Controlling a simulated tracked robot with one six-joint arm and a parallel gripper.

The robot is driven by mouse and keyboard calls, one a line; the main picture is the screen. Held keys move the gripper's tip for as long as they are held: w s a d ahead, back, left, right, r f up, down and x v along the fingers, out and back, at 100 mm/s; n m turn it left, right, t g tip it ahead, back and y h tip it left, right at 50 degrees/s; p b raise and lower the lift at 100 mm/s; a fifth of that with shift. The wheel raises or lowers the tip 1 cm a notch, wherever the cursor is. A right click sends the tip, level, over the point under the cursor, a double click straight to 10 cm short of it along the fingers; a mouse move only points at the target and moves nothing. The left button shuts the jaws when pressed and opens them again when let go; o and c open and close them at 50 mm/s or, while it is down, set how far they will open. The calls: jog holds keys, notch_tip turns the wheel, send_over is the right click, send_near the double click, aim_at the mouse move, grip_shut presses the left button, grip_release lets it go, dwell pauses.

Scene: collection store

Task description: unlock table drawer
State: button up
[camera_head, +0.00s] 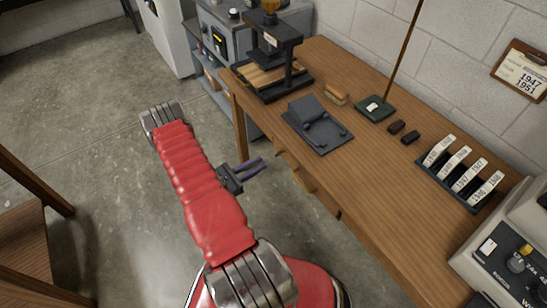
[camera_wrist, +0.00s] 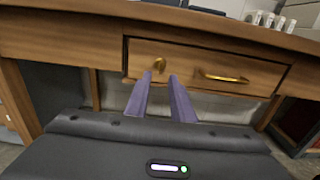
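The table drawer (camera_wrist: 200,60) is shut, in the front of the wooden table (camera_head: 350,175). Its face is centred in the wrist view. A small round brass piece (camera_wrist: 159,64), a key or lock knob, stands out on its left part. A brass bar handle (camera_wrist: 224,78) is to the right. My gripper (camera_wrist: 160,76) has two purple fingers, apart with nothing seen between them. They point at the drawer, with the tips just below the brass piece in the picture. Contact cannot be told. In the head view, my gripper (camera_head: 262,163) is left of the table front.
On the table are a black press (camera_head: 287,42), a dark grey device (camera_head: 318,122), a brush (camera_head: 336,93), a green base with a rod (camera_head: 374,107) and a rack of labelled cards (camera_head: 448,182). A wooden chair or table (camera_head: 28,240) stands left. Floor between is clear.

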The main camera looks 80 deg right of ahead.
jog(key=x, duration=0.8)
jog(key=shift+c, duration=0.2)
grip_shut()
dwell(0.4)
